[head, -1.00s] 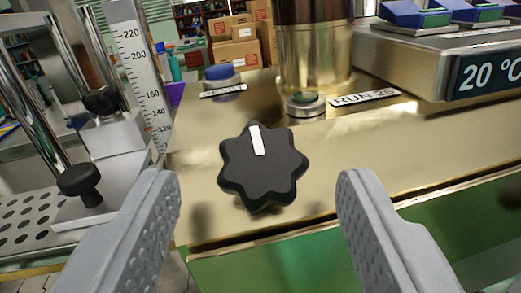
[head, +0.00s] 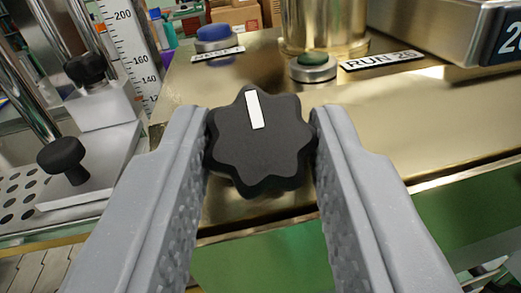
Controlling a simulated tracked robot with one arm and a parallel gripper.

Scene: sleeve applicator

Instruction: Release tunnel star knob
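The black star knob (head: 259,150) with a white pointer mark sits on the front of the brass-coloured machine body, in the middle of the head view. The white mark points up and slightly left. My gripper (head: 260,122) has one finger on each side of the knob. Both fingertips meet its left and right edges, and the gripper looks shut on it. The knob's outermost side edges are partly hidden by the fingertips.
A green button (head: 313,64) by a RUN label (head: 382,60) and a blue button (head: 215,35) are behind the knob. A ruled scale (head: 130,50) and black clamp knobs (head: 63,158) stand at left. A steel box (head: 440,28) is at upper right.

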